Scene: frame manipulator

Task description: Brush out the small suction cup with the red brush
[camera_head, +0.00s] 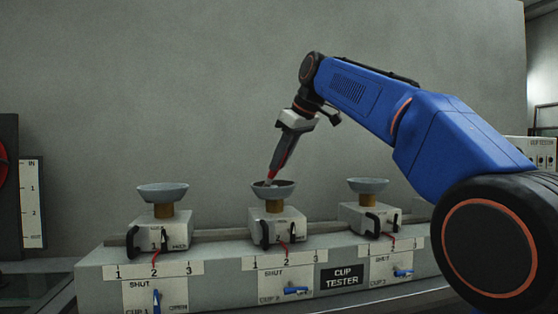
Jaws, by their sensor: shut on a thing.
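Three grey suction cups on brass-coloured necks stand in a row: a left cup (163,192), a middle cup (281,191) and a right cup (368,185). The right one looks smallest, but it may also be farther away, so I cannot tell true sizes. My gripper (284,150) points down and is shut on the red brush (276,166), which tilts with its lower end to the left. The brush's tip is at the middle cup's bowl. Whether it touches the inside is unclear. The gripper's fingers hide most of the brush.
The cups sit on white blocks with black handles along a grey bench (230,290). Red pointers stand over numbered scales. Blue levers (157,301) are below: the left one upright, the middle (296,290) and right (403,273) ones sideways. A "CUP TESTER" sign (342,276) is on the front.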

